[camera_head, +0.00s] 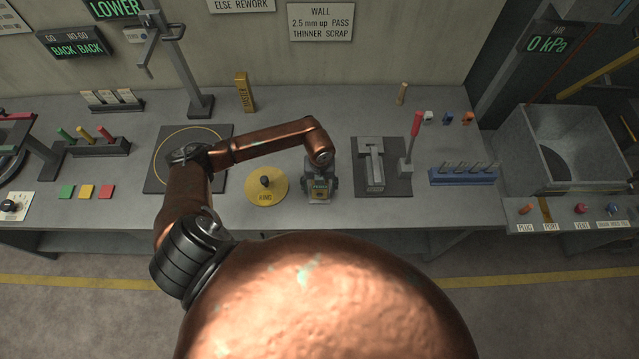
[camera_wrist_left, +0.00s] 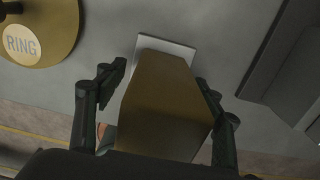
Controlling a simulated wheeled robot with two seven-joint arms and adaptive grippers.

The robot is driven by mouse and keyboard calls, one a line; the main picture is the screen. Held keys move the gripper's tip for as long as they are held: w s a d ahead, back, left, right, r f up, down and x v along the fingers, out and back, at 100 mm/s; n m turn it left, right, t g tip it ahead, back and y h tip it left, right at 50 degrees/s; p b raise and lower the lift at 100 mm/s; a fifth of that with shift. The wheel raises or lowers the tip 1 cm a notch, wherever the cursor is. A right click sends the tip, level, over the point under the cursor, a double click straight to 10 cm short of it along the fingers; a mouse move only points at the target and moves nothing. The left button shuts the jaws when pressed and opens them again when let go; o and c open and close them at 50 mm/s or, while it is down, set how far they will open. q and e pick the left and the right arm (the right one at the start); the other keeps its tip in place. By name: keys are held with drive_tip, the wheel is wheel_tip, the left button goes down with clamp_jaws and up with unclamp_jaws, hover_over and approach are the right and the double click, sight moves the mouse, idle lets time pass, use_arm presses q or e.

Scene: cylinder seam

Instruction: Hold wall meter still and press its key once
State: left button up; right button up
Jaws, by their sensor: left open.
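The wall meter, a small block with a brownish-yellow face (camera_head: 320,194), stands near the front of the bench in the head view. In the left wrist view the meter (camera_wrist_left: 165,100) is a tapered brown body on a pale grey plate. My left gripper (camera_head: 320,184) reaches down over it. In the wrist view my left gripper (camera_wrist_left: 157,76) is open, with one dark finger on each side of the meter. Clear contact does not show. The key cannot be made out. My right gripper is not in view.
A yellow RING disc (camera_head: 267,186) with a dark knob lies just left of the meter. A dark plate with a grey fixture (camera_head: 371,165) and a red-handled lever (camera_head: 414,135) stand to the right. A blue rack (camera_head: 462,175) sits further right.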

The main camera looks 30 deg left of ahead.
use_arm(q)
drive_tip(key=shift+c, duration=0.3)
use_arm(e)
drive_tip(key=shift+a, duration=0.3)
use_arm(q)
drive_tip(key=c, duration=1.4)
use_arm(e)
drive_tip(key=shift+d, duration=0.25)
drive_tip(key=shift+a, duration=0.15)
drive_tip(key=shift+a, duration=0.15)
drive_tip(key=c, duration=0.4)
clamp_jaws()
